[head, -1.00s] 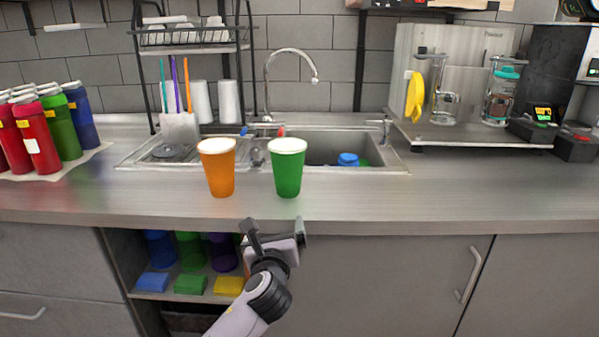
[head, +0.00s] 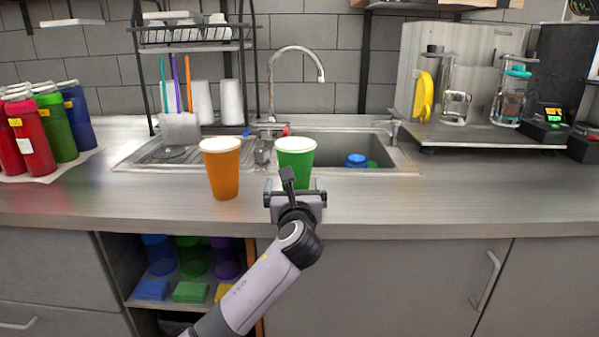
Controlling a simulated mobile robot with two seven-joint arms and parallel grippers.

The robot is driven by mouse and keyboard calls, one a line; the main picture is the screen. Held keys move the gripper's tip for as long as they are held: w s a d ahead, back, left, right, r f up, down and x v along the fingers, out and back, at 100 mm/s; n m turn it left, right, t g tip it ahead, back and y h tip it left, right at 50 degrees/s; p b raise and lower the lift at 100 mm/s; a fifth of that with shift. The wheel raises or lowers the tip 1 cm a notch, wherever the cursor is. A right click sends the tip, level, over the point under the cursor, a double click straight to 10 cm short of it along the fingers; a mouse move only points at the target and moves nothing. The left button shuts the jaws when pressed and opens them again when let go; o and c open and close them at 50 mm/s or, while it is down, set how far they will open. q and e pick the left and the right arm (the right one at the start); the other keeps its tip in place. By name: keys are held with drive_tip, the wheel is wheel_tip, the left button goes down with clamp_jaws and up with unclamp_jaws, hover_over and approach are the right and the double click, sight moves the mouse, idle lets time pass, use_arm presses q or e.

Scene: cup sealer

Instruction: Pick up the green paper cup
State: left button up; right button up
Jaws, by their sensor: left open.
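The green paper cup (head: 296,158) stands upright on the steel counter in front of the sink, with a white rim and white top. My left gripper (head: 296,194) is open and in front of the cup at the counter's front edge. It hides the cup's lower part, and I cannot tell whether the fingers touch the cup. My right gripper is not in view.
An orange cup (head: 222,170) stands just left of the green cup. The sink (head: 345,150) and faucet (head: 297,62) are behind. Red, green and blue bottles (head: 35,135) stand at the left. The counter (head: 470,190) to the right is clear.

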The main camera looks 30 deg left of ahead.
use_arm(q)
drive_tip(key=x, duration=0.5)
drive_tip(key=shift+w+d+r, duration=0.2)
drive_tip(key=shift+x, duration=0.8)
drive_tip(key=c, duration=1)
